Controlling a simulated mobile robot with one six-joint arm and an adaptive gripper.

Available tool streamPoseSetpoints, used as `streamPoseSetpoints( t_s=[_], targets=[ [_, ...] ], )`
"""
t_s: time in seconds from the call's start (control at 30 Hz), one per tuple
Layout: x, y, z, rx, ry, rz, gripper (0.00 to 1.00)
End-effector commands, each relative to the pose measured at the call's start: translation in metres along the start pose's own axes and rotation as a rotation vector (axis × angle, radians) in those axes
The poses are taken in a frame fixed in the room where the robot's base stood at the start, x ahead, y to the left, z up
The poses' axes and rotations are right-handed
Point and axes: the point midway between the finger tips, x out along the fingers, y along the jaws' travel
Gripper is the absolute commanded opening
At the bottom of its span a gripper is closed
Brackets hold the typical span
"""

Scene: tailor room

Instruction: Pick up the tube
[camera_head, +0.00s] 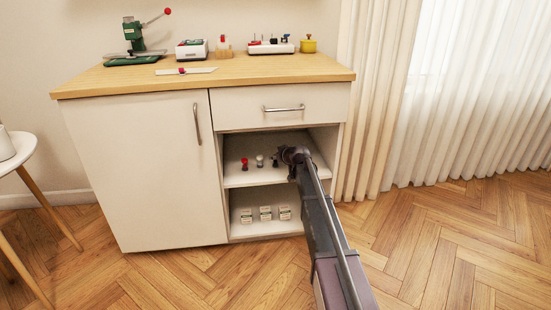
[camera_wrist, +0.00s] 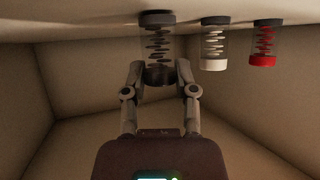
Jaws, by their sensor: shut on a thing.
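Three clear tubes with coiled springs inside stand in a row on the upper shelf of the open cabinet. The black-capped tube (camera_wrist: 157,42) is between the fingers of my gripper (camera_wrist: 158,77), which is shut on its capped end. The wrist view is upside down, with the shelf surface at the top. The white-capped tube (camera_wrist: 214,44) and the red-capped tube (camera_wrist: 265,43) stand apart beside it. In the head view the red tube (camera_head: 244,163), white tube (camera_head: 259,161) and black tube (camera_head: 274,160) show small, left of my gripper. The held tube appears at shelf level.
The compartment (camera_head: 235,145) has side walls and a drawer (camera_head: 282,104) above. Several small boxes (camera_head: 265,213) stand on the lower shelf. The countertop (camera_head: 240,75) holds a green press (camera_head: 138,42) and sewing items. The floor in front is clear.

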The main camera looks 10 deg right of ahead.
Motion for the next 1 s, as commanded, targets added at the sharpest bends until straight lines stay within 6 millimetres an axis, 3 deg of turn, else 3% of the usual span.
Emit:
streamPoseSetpoints(
  t_s=[0.43, 0.8, 1.0],
  targets=[
    [-0.017, -0.001, -0.033, 0.0, 0.0, -0.002, 0.0],
    [-0.098, -0.02, 0.007, 0.0, -0.001, -0.001, 0.0],
    [-0.132, -0.026, 0.022, 0.001, 0.0, -0.001, 0.0]
  ],
)
